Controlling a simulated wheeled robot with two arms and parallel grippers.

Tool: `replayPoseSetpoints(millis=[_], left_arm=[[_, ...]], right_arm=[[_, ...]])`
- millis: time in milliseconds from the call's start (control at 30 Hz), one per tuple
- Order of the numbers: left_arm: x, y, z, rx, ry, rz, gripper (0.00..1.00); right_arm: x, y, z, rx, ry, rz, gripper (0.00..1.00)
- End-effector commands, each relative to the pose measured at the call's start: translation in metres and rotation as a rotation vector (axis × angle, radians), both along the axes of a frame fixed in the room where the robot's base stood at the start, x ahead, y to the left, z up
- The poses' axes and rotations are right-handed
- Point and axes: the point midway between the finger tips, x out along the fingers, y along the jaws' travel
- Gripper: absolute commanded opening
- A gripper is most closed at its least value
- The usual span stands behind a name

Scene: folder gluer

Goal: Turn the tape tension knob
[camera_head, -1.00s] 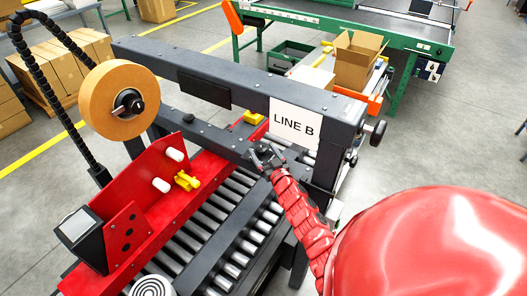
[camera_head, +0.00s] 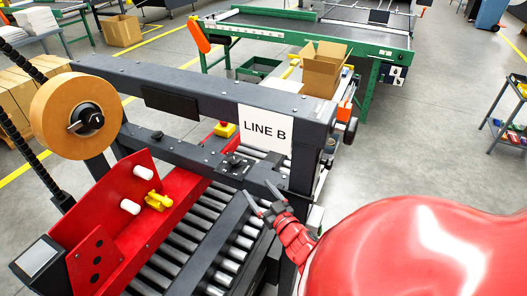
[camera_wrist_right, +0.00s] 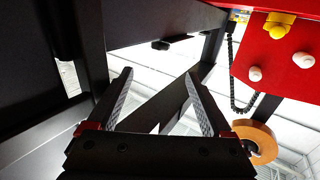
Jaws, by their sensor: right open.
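The tape roll (camera_head: 75,117) is a tan disc at the left of the dark machine frame. A black knob with a metal lever (camera_head: 88,120) sits at its hub; I cannot tell whether this is the tension knob. Another black knob (camera_head: 350,131) is at the frame's right end. My right gripper (camera_head: 262,193) is open and empty beside the lower crossbar, well apart from the tape roll. In the right wrist view its fingers (camera_wrist_right: 159,75) are spread with nothing between them, and the tape roll (camera_wrist_right: 256,140) shows at lower right. My left gripper is out of view.
The upper beam with the LINE B sign (camera_head: 265,131) spans above the rollers (camera_head: 190,225). A small black fitting (camera_head: 235,162) sits on the lower crossbar. A red plate (camera_head: 110,195) with white pegs and a yellow knob (camera_head: 158,201) stands below the tape roll.

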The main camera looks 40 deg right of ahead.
Motion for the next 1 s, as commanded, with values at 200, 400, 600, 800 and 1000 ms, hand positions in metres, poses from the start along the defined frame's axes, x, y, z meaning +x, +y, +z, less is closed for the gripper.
replayPoseSetpoints(millis=[200, 400, 600, 800, 1000], left_arm=[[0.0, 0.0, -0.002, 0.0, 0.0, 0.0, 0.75], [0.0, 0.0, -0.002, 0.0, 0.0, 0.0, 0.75], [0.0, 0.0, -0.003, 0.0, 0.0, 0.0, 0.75], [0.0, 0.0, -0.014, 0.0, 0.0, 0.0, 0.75], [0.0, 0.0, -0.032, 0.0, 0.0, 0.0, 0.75]], right_arm=[[-0.02, 0.003, 0.0, -0.001, 0.001, -0.001, 0.84], [-0.023, 0.004, 0.0, 0.0, 0.0, 0.0, 0.84], [-0.022, 0.006, 0.001, -0.002, -0.005, 0.005, 0.84], [-0.009, 0.05, 0.02, -0.047, -0.184, 0.147, 0.84], [-0.028, 0.143, 0.065, -0.137, -0.639, 0.344, 0.84]])
